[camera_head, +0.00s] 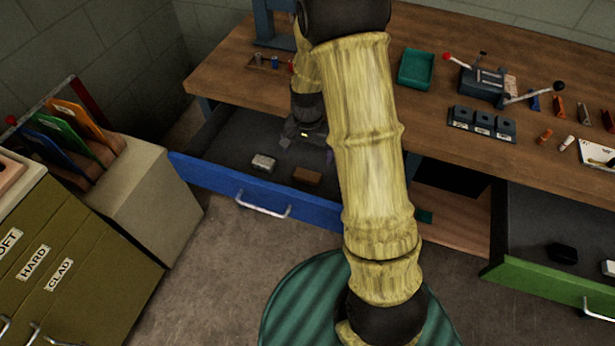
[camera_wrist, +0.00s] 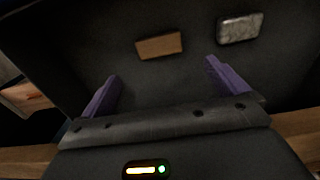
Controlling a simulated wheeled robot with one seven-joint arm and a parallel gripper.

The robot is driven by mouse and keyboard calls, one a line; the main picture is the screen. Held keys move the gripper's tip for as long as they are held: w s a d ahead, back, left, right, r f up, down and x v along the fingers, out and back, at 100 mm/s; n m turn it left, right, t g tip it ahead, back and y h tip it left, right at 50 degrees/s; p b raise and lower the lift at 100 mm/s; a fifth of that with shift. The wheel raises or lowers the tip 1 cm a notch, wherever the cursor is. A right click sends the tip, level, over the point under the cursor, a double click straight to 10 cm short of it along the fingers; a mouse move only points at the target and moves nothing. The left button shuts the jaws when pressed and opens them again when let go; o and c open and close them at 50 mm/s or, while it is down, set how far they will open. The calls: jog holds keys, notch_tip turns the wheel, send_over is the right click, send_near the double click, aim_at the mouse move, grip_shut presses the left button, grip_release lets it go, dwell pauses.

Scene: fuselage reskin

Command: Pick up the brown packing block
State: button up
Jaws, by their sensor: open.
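The brown packing block (camera_head: 307,176) lies flat on the dark floor of the open blue-fronted drawer (camera_head: 250,188). In the wrist view the brown block (camera_wrist: 159,45) lies beyond my open fingers, roughly between their lines and apart from both. My gripper (camera_wrist: 163,88) is open and empty, with its two purple fingers spread. In the head view my gripper (camera_head: 306,143) hangs inside the drawer, behind the block, partly hidden by my arm.
A silvery-grey block (camera_head: 264,163) lies left of the brown one in the drawer; it also shows in the wrist view (camera_wrist: 240,28). The wooden bench (camera_head: 440,120) overhangs the drawer's back. A green-fronted drawer (camera_head: 545,285) stands open at right.

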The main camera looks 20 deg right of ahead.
send_over(307, 175)
jog(key=f, duration=0.4)
jog(key=shift+w+d+f, duration=0.15)
jog(key=shift+w+d, duration=0.05)
jog(key=shift+w, duration=0.1)
jog(key=shift+s+a+f, duration=0.1)
jog(key=shift+f, duration=1.2)
jog(key=shift+s+f, duration=0.1)
jog(key=shift+f, duration=1.2)
jog(key=c, duration=1.1)
jog(key=shift+o, duration=0.2)
jog(key=shift+r, duration=0.1)
